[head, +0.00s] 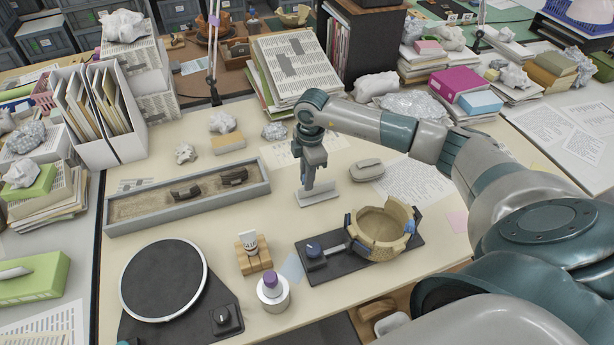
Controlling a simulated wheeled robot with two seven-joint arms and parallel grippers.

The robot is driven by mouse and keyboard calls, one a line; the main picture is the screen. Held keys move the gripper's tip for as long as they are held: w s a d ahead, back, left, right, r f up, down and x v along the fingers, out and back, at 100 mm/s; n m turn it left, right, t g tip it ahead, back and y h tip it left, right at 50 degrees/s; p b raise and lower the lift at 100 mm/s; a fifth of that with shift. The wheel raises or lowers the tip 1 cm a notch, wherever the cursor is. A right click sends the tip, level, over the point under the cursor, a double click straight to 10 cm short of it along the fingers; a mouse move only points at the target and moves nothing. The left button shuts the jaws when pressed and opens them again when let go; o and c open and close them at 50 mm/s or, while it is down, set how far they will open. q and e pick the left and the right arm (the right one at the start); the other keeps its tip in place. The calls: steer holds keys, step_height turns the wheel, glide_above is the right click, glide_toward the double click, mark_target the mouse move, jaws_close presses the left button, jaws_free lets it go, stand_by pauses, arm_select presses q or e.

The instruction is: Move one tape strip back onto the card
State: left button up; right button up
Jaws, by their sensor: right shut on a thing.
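My right gripper (308,186) points down over a small pale grey card (322,198) on the cream table. Its fingers are shut, and what is between them is too small to make out, most likely a tape strip. The fingertips are at or just above the card; I cannot tell whether they touch it. A tan, partly rebuilt pot (379,238) stands on a black base to the front right, with blue tape strips (411,226) on its side. My left gripper is not in view.
A long grey tray (250,190) with dark sherds lies to the left. A round black turntable (163,281), a wooden block (254,259) and a purple-topped jar (272,287) stand in front.

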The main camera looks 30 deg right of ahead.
arm_select(q)
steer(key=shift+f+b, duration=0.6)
steer(key=shift+b, duration=0.05)
arm_select(e)
steer(key=shift+f, duration=1.45)
stand_by(1.7)
stand_by(0.4)
steer(key=o, duration=0.8)
steer(key=shift+r, duration=0.75)
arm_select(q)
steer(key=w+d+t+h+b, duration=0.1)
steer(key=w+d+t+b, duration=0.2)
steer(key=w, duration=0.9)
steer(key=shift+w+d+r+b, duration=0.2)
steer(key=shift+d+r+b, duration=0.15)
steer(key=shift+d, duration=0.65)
arm_select(e)
steer(key=r, duration=1)
steer(key=d+r, duration=0.1)
steer(key=r, duration=0.5)
steer(key=shift+s, duration=0.1)
